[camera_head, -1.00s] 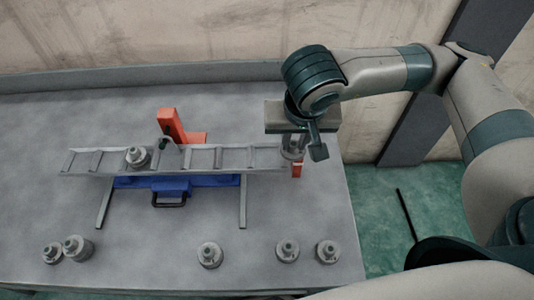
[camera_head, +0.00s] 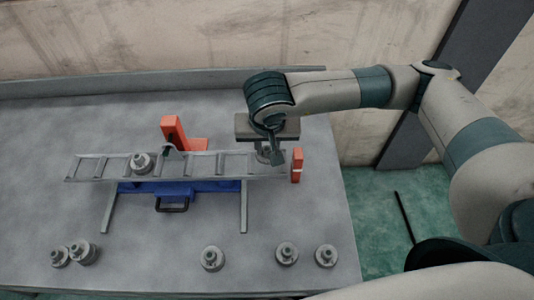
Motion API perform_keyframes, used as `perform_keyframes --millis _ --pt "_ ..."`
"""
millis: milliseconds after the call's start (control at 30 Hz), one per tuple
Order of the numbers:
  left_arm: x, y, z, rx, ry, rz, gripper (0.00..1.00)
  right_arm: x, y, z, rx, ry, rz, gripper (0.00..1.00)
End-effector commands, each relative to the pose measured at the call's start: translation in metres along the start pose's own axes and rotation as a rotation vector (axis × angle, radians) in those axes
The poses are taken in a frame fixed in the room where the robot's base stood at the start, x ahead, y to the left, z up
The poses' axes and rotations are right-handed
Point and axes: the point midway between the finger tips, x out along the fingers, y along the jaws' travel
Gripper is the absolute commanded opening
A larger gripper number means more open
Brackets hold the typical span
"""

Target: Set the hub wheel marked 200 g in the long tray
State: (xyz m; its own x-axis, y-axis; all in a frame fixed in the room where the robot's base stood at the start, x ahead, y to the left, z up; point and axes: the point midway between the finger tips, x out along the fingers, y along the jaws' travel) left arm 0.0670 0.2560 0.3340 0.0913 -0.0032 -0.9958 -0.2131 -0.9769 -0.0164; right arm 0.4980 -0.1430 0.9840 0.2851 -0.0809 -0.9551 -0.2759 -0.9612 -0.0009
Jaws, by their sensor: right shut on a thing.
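The long tray (camera_head: 199,168) is a grey, ladder-like rack with several square compartments, lying left to right above a blue base (camera_head: 178,190). One grey hub wheel (camera_head: 141,162) sits in its left part. My right gripper (camera_head: 267,150) points down over the right end of the tray. It is shut on another grey hub wheel (camera_head: 264,157), which is mostly hidden by the gripper. I cannot tell whether this wheel touches the tray. No mark can be read on any wheel. My left gripper is not in view.
Several loose hub wheels stand along the table front, including a pair at left (camera_head: 83,252), one in the middle (camera_head: 212,258) and one at right (camera_head: 326,255). An orange bracket (camera_head: 178,135) rises behind the tray and an orange post (camera_head: 297,165) stands at its right end.

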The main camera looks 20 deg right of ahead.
Motion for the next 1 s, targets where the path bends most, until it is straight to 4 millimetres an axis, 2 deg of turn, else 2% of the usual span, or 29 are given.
perform_keyframes --millis 300,400,867,900,967,1000 --pt "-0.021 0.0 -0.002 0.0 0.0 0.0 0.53 0.028 0.001 0.01 0.001 -0.004 0.002 0.0" --pt "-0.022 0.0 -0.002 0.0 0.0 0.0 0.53 0.035 0.001 0.011 0.001 -0.001 0.002 0.0" --pt "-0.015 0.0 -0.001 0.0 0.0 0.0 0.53 0.041 0.0 0.012 0.0 0.001 0.0 0.0" --pt "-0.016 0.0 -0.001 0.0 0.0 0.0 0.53 0.04 0.0 0.012 0.0 0.0 0.001 0.24" --pt "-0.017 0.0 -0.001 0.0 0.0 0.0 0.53 0.039 0.0 0.012 0.0 0.0 0.001 0.38" --pt "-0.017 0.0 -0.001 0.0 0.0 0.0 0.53 0.039 0.0 0.012 0.0 0.0 0.001 0.38"
